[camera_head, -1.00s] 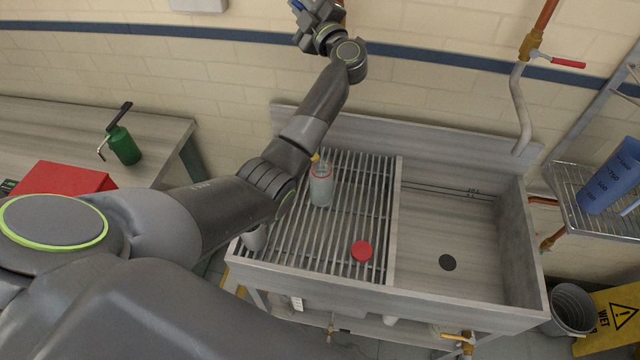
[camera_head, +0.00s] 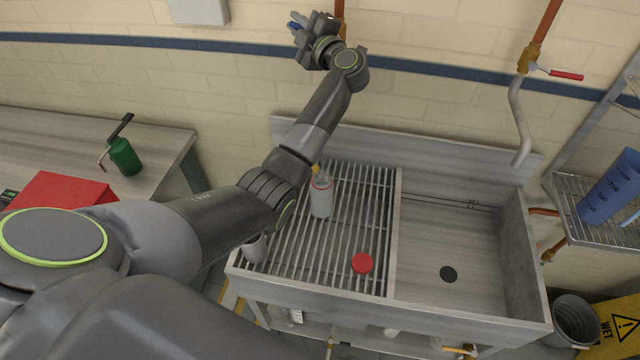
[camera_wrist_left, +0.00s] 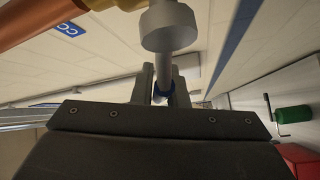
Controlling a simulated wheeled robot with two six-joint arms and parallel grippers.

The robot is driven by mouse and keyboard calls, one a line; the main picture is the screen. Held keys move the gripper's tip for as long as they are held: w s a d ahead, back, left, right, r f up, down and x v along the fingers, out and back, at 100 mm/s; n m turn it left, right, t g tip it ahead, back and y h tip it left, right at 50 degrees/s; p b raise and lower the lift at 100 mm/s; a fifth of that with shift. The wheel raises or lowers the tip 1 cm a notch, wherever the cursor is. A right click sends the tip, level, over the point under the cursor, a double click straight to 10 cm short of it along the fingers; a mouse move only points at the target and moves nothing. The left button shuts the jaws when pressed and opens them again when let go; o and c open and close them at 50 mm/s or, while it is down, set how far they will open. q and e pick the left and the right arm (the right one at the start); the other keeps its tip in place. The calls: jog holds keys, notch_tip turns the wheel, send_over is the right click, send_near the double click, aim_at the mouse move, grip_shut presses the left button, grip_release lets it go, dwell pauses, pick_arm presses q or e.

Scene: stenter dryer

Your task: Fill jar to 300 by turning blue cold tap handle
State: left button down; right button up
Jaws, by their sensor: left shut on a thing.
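The clear jar (camera_head: 321,199) with a red ring near its top stands upright on the slatted left part of the sink. Its fill level and markings are too small to read. My left gripper (camera_head: 300,26) is high against the wall, shut on the blue tap handle (camera_head: 295,25). Only a bit of the handle shows past the fingers. My right gripper is not in view.
A red lid (camera_head: 362,263) lies on the slats. A red-handled tap (camera_head: 566,75) is at the right above the sink basin (camera_head: 440,240). A blue measuring jug (camera_head: 610,188) stands on a wire shelf at the right.

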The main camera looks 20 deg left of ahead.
pick_arm(q)
jog(key=shift+a+f+n+g+h, duration=0.15)
jog(key=shift+f+n+g+h, duration=0.25)
jog(key=shift+f+n, duration=0.3)
jog(key=shift+f, duration=0.15)
jog(key=shift+s+f+n+g+h, duration=0.1)
jog(key=shift+f+n+g+h, duration=0.2)
jog(key=shift+f+n+h, duration=0.5)
jog(key=c, duration=1.4)
grip_release()
jog(key=shift+f, duration=0.1)
jog(key=shift+c, duration=0.2)
jog(key=v, duration=1.7)
jog(key=shift+r, duration=0.2)
